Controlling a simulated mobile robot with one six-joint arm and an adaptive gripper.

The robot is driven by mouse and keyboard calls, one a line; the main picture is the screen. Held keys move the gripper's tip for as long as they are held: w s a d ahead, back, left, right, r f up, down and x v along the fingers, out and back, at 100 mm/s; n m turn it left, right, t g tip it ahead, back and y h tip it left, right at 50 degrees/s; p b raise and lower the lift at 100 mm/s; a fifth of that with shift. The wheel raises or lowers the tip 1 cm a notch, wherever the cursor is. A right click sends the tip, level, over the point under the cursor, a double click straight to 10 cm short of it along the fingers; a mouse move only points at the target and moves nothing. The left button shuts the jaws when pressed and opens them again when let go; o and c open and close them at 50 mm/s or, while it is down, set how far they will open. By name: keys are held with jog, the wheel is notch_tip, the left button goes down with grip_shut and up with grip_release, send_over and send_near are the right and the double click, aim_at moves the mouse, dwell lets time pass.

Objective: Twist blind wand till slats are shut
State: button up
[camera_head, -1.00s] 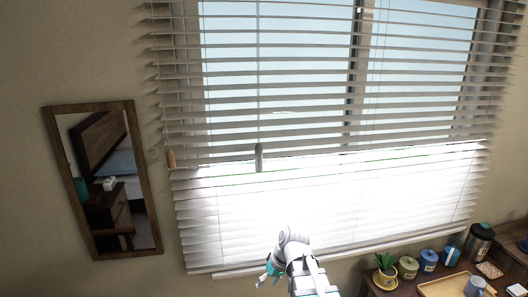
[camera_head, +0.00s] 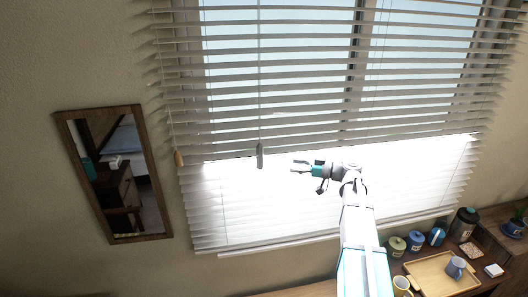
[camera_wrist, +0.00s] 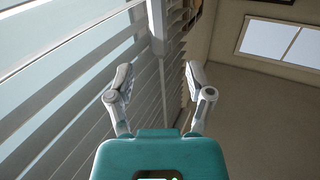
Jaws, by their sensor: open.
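The window blind (camera_head: 330,97) has open slats, with bright glass showing between the upper ones and glare over the lower ones. Its wand (camera_head: 259,70) hangs down the left part of the blind and ends in a grey handle (camera_head: 259,155). My gripper (camera_head: 298,166) is open and empty, to the right of the handle and slightly lower in the picture, its fingers pointing left. In the wrist view, the grey handle (camera_wrist: 157,18) shows ahead, beyond the gap between my two fingertips (camera_wrist: 158,75). It is not between the fingers.
Below right, a desk holds canisters (camera_head: 396,245), a wooden tray (camera_head: 425,272), mugs (camera_head: 455,266) and a dark jar (camera_head: 464,224).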

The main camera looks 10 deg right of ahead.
aim_at(259, 158)
jog(key=shift+d+r, duration=0.25)
jog(key=shift+w+a, duration=0.1)
jog(key=x, duration=1.3)
jog(key=shift+w+a+r, duration=0.15)
jog(key=shift+w+a, duration=0.05)
jog(key=shift+a, duration=0.1)
